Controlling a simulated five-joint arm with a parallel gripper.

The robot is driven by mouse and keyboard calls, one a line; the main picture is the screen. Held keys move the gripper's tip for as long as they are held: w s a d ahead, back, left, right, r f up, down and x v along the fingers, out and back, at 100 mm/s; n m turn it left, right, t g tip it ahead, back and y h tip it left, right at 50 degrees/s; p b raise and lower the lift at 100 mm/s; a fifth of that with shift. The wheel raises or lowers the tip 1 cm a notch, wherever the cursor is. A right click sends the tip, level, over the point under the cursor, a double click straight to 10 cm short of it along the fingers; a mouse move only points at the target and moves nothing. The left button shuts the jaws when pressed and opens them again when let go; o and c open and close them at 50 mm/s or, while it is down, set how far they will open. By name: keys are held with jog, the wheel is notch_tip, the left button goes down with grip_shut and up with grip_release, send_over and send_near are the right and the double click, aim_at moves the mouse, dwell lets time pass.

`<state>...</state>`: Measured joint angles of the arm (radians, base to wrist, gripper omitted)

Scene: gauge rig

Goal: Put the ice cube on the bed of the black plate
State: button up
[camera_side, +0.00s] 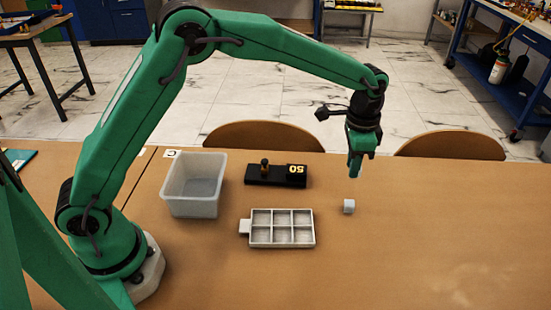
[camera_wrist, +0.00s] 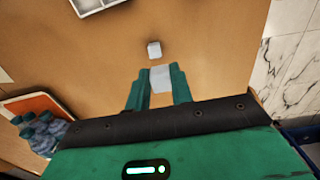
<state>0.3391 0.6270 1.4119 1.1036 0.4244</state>
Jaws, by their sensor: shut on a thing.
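My gripper (camera_side: 355,172) hangs above the right part of the table. In the wrist view its green fingers (camera_wrist: 158,88) are shut on a pale, translucent ice cube (camera_wrist: 160,78). In the side view the fingers hide this held cube. A second pale cube (camera_side: 349,206) lies on the table, below the gripper; it also shows in the wrist view (camera_wrist: 154,50), just beyond the fingertips and apart from the held one. The black plate (camera_side: 275,180) lies flat on the table, left of my gripper. It carries a small brass-coloured post and a block marked 50.
A whitish compartment tray (camera_side: 253,241) with a side tab lies in front of the plate. A translucent bin (camera_side: 174,203) stands left of the plate. In the wrist view an orange-rimmed tray (camera_wrist: 40,100) holds several bluish objects. The table's right side is clear.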

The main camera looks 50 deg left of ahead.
jog(key=s+a+r, duration=0.2)
jog(key=s+a, duration=0.7)
jog(key=s, duration=0.3)
jog(key=shift+s+a, duration=0.15)
jog(key=shift+a, duration=0.1)
jog(key=shift+f, duration=0.1)
send_over(275, 173)
notch_tip(275, 173, down, 7)
jog(key=shift+a, duration=0.1)
jog(key=shift+f, duration=2)
jog(key=shift+f, duration=0.15)
jog(key=o, duration=0.9)
jog(key=shift+o, duration=0.2)
